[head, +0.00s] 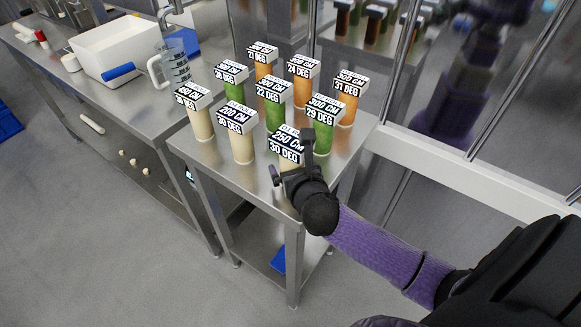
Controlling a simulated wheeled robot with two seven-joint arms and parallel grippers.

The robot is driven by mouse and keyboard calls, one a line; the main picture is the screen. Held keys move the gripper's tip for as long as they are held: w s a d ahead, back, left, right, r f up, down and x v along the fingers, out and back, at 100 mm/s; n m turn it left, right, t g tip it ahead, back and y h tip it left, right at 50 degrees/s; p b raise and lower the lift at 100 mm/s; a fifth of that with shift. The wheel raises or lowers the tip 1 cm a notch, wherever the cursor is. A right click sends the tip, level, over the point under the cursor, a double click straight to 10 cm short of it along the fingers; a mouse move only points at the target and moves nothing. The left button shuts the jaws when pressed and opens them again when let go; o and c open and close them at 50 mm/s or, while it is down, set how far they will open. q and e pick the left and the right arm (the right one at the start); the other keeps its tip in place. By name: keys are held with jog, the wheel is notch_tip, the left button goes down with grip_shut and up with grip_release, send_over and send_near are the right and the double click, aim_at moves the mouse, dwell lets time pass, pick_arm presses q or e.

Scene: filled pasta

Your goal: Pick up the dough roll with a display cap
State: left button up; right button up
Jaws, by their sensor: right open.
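Several upright dough rolls with black-and-white display caps stand on a small steel table (212,150). The front cream roll (284,163) has a cap (286,144) reading 250 CM, 30 DEG. My right gripper (291,168) is open at this roll, close to its cap, and partly hides it. I cannot tell whether the fingers touch it. Other cream rolls stand to the left, one (242,148) capped 200 CM, 30 DEG. Green rolls (322,137) and orange rolls (303,93) stand behind. My left gripper is out of view.
A steel counter (60,62) at left holds a white tub (117,47) and a clear measuring jug (174,66). A glass wall with a white rail (440,163) runs behind the table at right. The floor in front is clear.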

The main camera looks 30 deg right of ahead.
grip_shut()
dwell(0.4)
